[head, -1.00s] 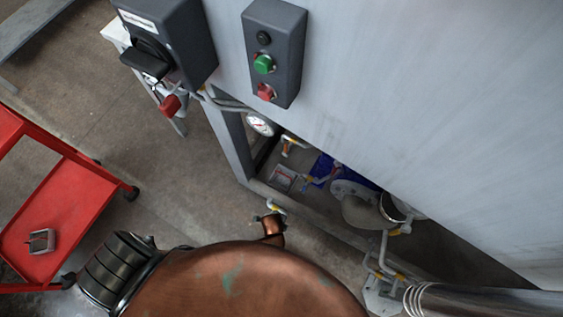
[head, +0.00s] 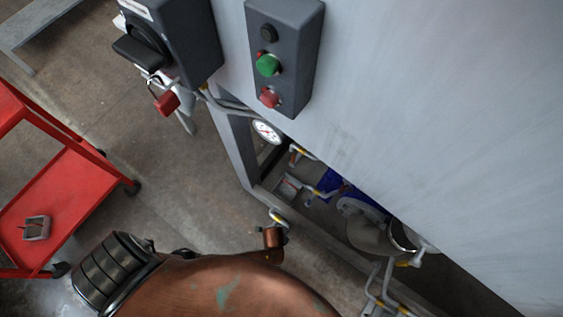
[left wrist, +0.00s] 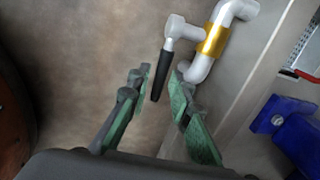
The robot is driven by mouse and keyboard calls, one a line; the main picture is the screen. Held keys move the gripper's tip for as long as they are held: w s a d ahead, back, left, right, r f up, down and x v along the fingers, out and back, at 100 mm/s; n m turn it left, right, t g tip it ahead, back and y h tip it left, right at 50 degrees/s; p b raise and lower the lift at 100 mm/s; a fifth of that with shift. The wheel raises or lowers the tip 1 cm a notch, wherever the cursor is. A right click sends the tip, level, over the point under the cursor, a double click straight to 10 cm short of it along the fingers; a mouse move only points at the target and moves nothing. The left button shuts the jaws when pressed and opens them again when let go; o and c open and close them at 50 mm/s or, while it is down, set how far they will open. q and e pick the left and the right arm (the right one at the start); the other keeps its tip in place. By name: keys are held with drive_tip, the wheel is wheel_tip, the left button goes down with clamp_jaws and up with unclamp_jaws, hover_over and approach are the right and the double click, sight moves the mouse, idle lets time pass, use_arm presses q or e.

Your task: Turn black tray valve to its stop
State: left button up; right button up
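A valve with a black lever (left wrist: 161,77) shows in the left wrist view. Its lever hangs from a pale fitting beside a white pipe (left wrist: 216,38) with a yellow band. My left gripper (left wrist: 163,83) is open, with green pads. The lever's end appears between its fingertips, with a gap on both sides; I cannot tell whether it is at fingertip depth. My left gripper cannot be made out there. My right gripper is in neither view.
A large copper dome (head: 215,288) fills the lower head view. A grey panel (head: 430,110) with a button box (head: 283,55) rises at right. A red cart (head: 65,195) stands at left. Blue parts (left wrist: 285,125) lie right of the valve. Open floor lies between cart and machine.

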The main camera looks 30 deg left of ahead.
use_arm(q)
clamp_jaws()
idle(0.3)
